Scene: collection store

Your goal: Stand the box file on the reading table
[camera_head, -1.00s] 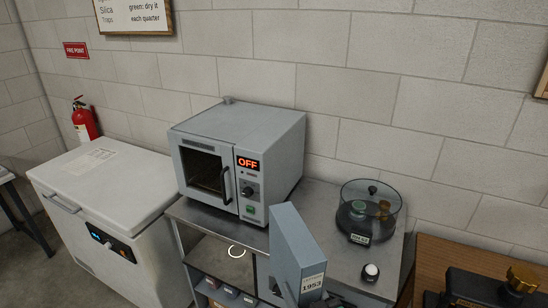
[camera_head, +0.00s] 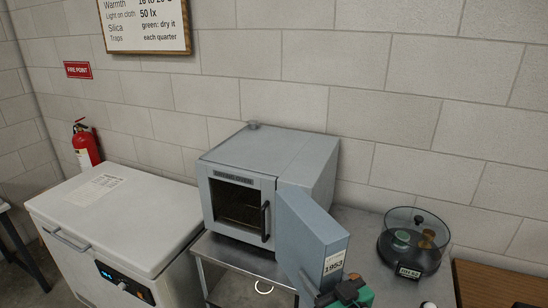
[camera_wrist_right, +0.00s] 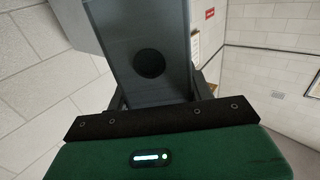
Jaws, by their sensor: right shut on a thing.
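The box file (camera_head: 308,238) is a tall blue-grey box with a white label reading 1953. It is tilted in the head view, in front of the right side of the grey oven. My right gripper (camera_head: 340,290), green and black, is at its lower labelled end and shut on it. In the right wrist view the box file (camera_wrist_right: 150,30), with a dark round hole, rises between the fingers of my right gripper (camera_wrist_right: 158,98). My left gripper is not in view. I cannot tell whether the wooden top (camera_head: 490,284) at the lower right is the reading table.
The oven (camera_head: 285,158) stands on a steel bench (camera_head: 240,256), close behind the box file. A clear-lidded round container (camera_head: 414,243) is on the bench to the right. A white chest freezer (camera_head: 120,215) and a fire extinguisher (camera_head: 86,146) are at the left.

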